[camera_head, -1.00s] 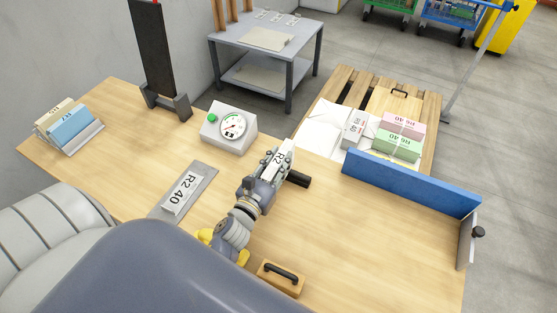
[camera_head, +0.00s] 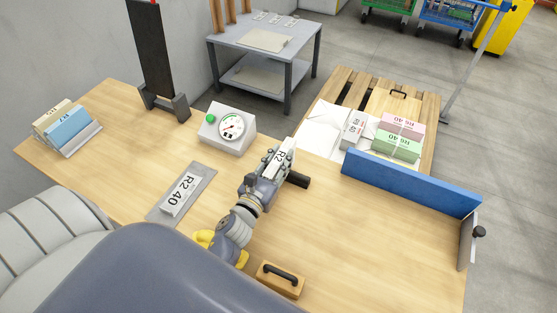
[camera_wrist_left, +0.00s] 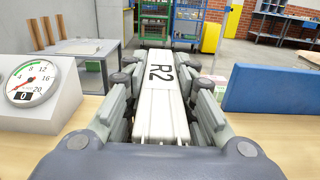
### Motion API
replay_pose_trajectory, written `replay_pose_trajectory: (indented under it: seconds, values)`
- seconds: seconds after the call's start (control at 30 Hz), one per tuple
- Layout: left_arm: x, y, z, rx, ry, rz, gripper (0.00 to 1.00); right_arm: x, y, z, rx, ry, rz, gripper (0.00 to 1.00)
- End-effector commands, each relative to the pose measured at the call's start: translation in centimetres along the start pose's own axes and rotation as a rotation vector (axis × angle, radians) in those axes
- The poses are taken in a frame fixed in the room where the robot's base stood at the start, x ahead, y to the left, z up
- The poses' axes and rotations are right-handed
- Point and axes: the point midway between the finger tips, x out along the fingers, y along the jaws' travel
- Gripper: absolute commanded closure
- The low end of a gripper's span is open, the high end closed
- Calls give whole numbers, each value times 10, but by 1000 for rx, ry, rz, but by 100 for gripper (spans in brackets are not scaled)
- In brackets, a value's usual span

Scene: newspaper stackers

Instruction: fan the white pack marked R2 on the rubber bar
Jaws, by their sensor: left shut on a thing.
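The white pack marked R2 (camera_head: 284,158) is held in my left gripper (camera_head: 277,165). In the left wrist view the pack (camera_wrist_left: 160,88) lies lengthwise between the two closed fingers, its R2 mark facing up. A short black bar (camera_head: 298,179), which looks like the rubber bar, sticks out to the right from beneath the gripper and pack. Its left part is hidden, and I cannot tell whether the pack touches it. My right gripper is not in view.
A gauge box (camera_head: 228,128) stands left of the pack. A blue fence (camera_head: 410,184) edges the table at right. A wooden block with a black handle (camera_head: 281,279) sits in front. The table between block and fence is clear.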

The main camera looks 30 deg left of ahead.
Motion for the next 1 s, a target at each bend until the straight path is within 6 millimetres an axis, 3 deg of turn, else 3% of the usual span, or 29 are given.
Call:
replay_pose_trajectory:
  seconds: [1.0]
  values:
    - [26,0,-1,0,2,0,100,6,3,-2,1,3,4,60]
